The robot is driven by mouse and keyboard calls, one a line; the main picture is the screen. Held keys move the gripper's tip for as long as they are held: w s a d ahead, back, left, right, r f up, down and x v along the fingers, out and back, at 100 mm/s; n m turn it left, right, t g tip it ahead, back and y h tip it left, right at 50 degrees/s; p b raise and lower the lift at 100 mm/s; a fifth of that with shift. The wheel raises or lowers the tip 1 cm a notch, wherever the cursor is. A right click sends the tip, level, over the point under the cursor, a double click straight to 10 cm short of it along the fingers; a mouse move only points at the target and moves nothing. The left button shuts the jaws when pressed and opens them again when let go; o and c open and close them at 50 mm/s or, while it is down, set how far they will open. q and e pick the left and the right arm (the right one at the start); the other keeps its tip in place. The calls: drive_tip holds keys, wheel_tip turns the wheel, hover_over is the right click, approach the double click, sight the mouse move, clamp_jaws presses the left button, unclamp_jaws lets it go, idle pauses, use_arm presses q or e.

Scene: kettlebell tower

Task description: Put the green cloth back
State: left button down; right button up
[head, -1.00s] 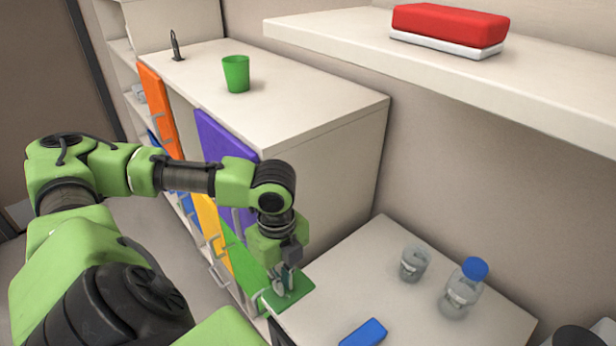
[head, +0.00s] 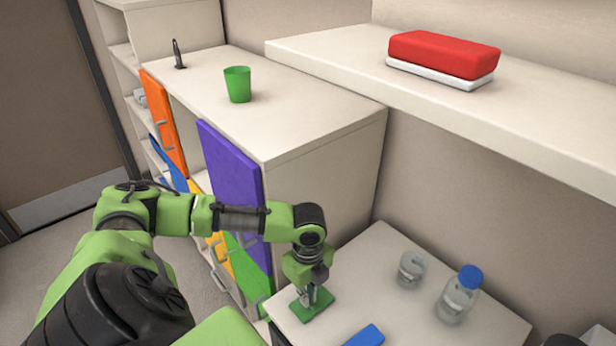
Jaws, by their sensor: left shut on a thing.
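The green cloth (head: 319,306) is a small flat green piece at the left corner of the low white table. My left gripper (head: 310,296) comes down on it from above and is shut on it. I cannot tell whether the cloth rests on the table top or is held just above it. The gripper hides the middle of the cloth. My right gripper is not in view.
A glass (head: 411,269), a bottle with a blue cap (head: 460,295) and a blue block (head: 365,336) are on the low table (head: 380,240). A purple door (head: 230,180) stands open by my arm. A green cup (head: 237,85) sits on the cabinet (head: 300,110).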

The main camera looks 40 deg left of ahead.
use_arm(q)
drive_tip(key=c, duration=2.2)
unclamp_jaws()
wheel_tip(320, 180, up, 12)
drive_tip(key=shift+r+b, duration=0.1)
drive_tip(key=shift+b, duration=0.95)
